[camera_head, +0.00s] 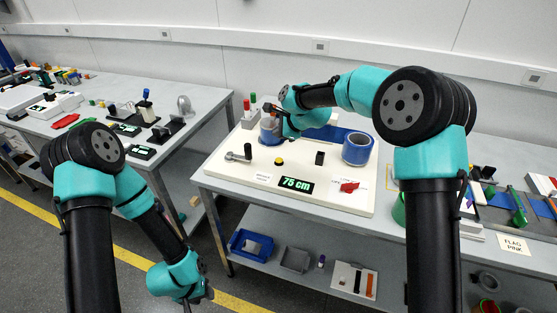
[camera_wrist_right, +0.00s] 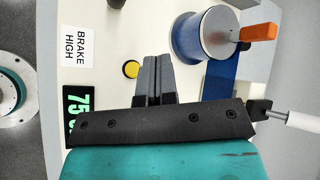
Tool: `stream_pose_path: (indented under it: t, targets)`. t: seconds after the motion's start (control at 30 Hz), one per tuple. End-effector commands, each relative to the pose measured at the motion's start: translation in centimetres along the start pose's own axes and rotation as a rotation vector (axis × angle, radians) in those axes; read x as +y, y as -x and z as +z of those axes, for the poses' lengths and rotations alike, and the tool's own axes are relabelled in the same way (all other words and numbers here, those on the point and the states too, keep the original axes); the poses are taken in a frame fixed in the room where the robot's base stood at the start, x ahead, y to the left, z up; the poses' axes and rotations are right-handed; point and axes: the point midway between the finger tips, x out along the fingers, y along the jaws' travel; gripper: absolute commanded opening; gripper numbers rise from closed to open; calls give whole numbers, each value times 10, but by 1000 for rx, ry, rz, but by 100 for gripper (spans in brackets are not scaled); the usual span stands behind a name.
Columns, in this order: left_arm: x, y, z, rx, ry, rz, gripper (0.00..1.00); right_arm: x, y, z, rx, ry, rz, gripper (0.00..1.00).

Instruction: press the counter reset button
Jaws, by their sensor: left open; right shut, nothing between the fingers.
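A round yellow button (camera_head: 279,161) sits on the cream board behind the green "75 cm" display (camera_head: 297,185). My left gripper (camera_head: 187,300) is low at the bottom, away from the board, open and apart from the button.
A blue-edged spool (camera_wrist_right: 200,38) with an orange handle (camera_wrist_right: 258,32) stands close to my right fingers. A lever (camera_head: 240,154), a black block (camera_head: 320,158), a blue roll (camera_head: 357,148) and a red part (camera_head: 349,187) surround the button. A "BRAKE HIGH" label (camera_wrist_right: 79,45) lies nearby.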

Motion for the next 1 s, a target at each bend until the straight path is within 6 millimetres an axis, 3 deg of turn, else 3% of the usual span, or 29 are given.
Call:
stream_pose_path:
  t: [0.7, 1.0]
  targets:
    - [0, 0, 0, 0, 0, 0, 43, 36, -50, -37, 1, -1, 2, 0]
    - [0, 0, 0, 0, 0, 0, 43, 44, -60, -44, 0, 0, 0, 0]
